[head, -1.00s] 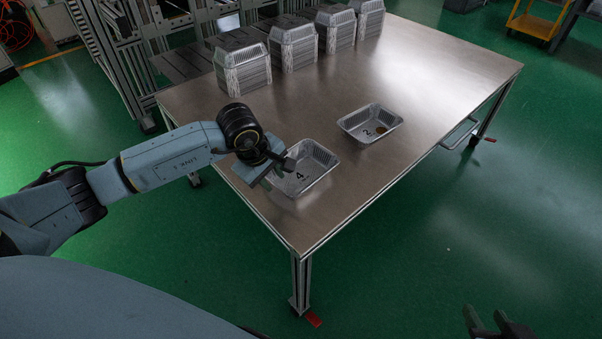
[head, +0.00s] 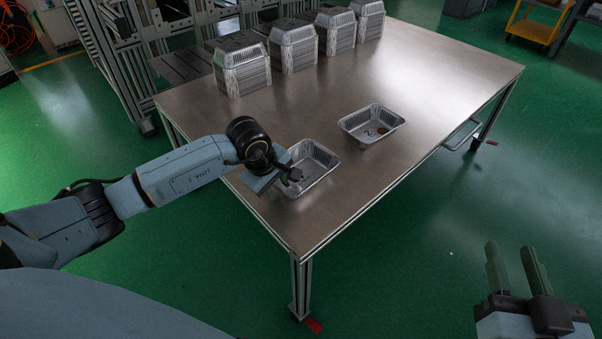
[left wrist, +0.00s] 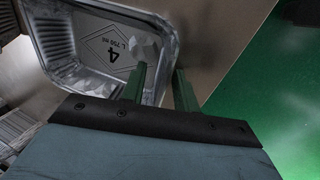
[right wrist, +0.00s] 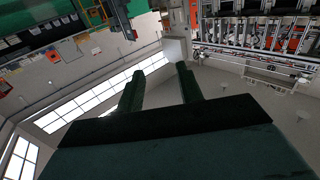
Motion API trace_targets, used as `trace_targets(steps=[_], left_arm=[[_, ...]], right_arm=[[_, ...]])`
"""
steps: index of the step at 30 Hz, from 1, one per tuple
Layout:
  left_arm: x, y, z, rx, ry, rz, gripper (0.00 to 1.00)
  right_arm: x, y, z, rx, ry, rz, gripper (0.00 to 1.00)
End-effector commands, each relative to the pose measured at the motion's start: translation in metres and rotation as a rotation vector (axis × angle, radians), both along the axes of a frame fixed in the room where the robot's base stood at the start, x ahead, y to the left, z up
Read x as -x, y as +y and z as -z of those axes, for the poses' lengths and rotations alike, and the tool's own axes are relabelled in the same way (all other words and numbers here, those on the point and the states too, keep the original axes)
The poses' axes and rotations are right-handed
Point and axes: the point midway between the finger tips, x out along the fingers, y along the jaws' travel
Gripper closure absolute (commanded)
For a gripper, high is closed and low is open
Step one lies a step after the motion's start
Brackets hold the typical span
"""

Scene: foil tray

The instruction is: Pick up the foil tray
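A shiny foil tray (head: 322,154) lies near the table's front left edge. In the left wrist view the foil tray (left wrist: 62,42) shows a printed 4 on its floor. My left gripper (head: 291,176) is at the tray's near left side. In the left wrist view its fingers (left wrist: 160,70) are apart, one inside the tray and one outside, with the rim between them; I cannot tell whether they touch it. My right gripper (head: 514,270) is open and empty, off the table at the lower right. In the right wrist view its fingers (right wrist: 159,72) are apart.
A second foil tray (head: 352,126) with a small brown item in it lies further right on the metal table (head: 440,85). Several stacks of foil trays (head: 243,77) stand along the back left edge. The right part of the tabletop is clear.

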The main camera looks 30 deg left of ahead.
Motion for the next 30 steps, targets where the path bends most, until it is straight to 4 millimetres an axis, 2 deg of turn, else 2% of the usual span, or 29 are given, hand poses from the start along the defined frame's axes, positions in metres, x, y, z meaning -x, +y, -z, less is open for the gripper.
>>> trace_targets(steps=[2, 9, 26, 30], left_arm=[[0.0, 0.0, 0.0, 0.0, 0.0, 0.0, 0.71], [0.0, 0.0, 0.0, 0.0, 0.0, 0.0, 1.0], [0.0, 0.0, -0.002, -0.001, 0.002, 0.0, 1.0], [0.0, 0.0, -0.008, 0.0, 0.001, -0.001, 1.0]], right_arm=[[0.0, 0.0, 0.0, 0.0, 0.001, 0.0, 0.64], [0.0, 0.0, 0.0, 0.0, 0.001, 0.0, 0.64], [0.0, 0.0, 0.001, 0.004, 0.009, 0.001, 0.64], [0.001, -0.003, 0.012, 0.022, 0.074, 0.006, 0.64]])
